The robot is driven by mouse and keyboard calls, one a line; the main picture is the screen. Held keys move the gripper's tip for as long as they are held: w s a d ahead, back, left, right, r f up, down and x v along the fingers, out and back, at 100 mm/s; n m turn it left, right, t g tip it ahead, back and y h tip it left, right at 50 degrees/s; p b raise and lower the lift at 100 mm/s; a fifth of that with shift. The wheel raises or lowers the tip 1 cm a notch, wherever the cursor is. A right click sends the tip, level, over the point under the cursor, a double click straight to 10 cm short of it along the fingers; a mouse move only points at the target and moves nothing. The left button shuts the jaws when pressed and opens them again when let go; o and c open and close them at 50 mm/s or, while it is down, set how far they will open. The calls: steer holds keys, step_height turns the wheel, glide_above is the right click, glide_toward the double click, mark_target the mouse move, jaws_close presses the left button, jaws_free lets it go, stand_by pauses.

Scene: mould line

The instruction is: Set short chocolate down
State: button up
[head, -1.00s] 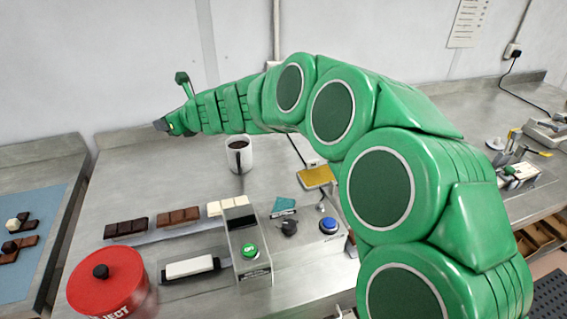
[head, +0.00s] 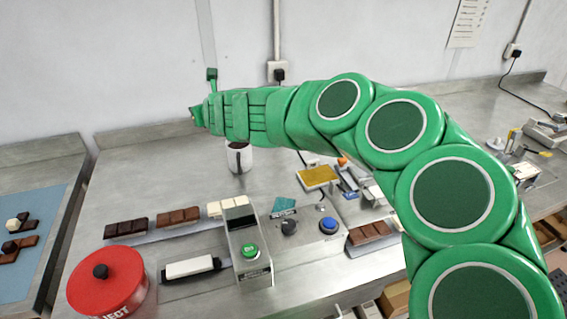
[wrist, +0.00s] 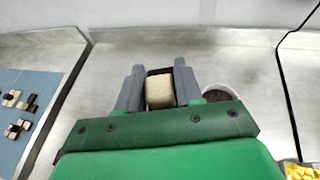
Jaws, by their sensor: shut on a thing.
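My gripper (wrist: 159,68) is shut on a short chocolate (wrist: 160,93) with a cream face and a dark brown edge, seen in the wrist view. The chocolate sits between the two grey fingers, above the metal bench. In the head view my gripper (head: 196,115) is over the back left of the bench, left of and above the mug. The held piece cannot be made out there.
A blue mat (head: 40,200) with several chocolate pieces lies on the left bench. Chocolate bars (head: 178,216), a red reject tin (head: 107,282) and a button box (head: 285,246) stand in front. A mug (head: 239,158) is near my gripper. The back left of the bench (head: 130,165) is clear.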

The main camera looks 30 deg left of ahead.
steer(key=w+d+m+t+h, duration=0.4)
steer(key=w+d+m+h, duration=0.15)
steer(key=d, duration=0.55)
steer(key=w+d+m+t+h, duration=0.35)
steer(key=d+m+h, duration=0.25)
steer(key=d, duration=0.5)
glide_above(285, 161)
steer(key=shift+m, duration=0.25)
steer(key=f, duration=1.9)
steer(key=shift+s+d+f, duration=0.1)
steer(key=shift+s+d, duration=0.1)
steer(key=shift+s, duration=0.15)
steer(key=shift+w+a+f, duration=0.3)
steer(key=shift+w+f, duration=0.15)
steer(key=shift+f, duration=1.7)
steer(key=shift+f, duration=0.1)
